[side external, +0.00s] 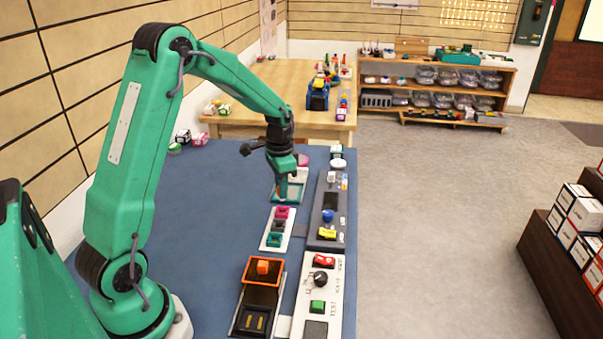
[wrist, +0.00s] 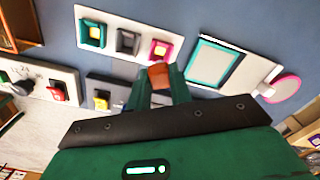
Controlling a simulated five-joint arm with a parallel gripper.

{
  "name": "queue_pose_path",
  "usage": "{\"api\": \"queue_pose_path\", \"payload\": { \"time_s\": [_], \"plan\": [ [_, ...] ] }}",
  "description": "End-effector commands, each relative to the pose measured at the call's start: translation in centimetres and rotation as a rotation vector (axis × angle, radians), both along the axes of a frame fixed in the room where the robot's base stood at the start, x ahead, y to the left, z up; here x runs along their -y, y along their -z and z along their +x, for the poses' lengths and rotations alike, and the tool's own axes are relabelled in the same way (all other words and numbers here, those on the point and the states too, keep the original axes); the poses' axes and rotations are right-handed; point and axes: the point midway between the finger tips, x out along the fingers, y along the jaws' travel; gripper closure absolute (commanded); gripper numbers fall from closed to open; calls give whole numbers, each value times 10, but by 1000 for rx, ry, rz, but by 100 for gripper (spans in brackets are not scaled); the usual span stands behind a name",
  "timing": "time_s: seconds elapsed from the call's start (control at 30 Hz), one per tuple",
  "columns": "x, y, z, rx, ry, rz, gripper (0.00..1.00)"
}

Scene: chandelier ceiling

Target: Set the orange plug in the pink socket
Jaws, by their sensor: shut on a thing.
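My gripper (side external: 283,195) is shut on the orange plug, which shows between its fingertips in the wrist view (wrist: 158,76). The pink socket (side external: 282,212) is at the far end of a white strip, beside a grey socket (side external: 279,225) and a teal socket (side external: 275,239). In the wrist view the pink socket (wrist: 160,47) lies just beyond the plug, with a pale yellow centre. The plug appears above the board, close to the pink socket; the exact gap is hard to tell. In the side view my fingers hide most of the plug.
A teal-rimmed tray (wrist: 204,66) is near the gripper. A grey panel (side external: 328,232) with a yellow piece stands to the right. Blue mat at left is clear.

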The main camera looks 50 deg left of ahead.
Motion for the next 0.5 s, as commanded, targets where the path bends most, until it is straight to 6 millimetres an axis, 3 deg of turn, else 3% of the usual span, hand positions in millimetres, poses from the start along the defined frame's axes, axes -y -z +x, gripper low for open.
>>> {"api": "queue_pose_path", "payload": {
  "time_s": [0.5],
  "plan": [
    [0, 25, 0, 1, 0, 0, 100]
  ]
}}
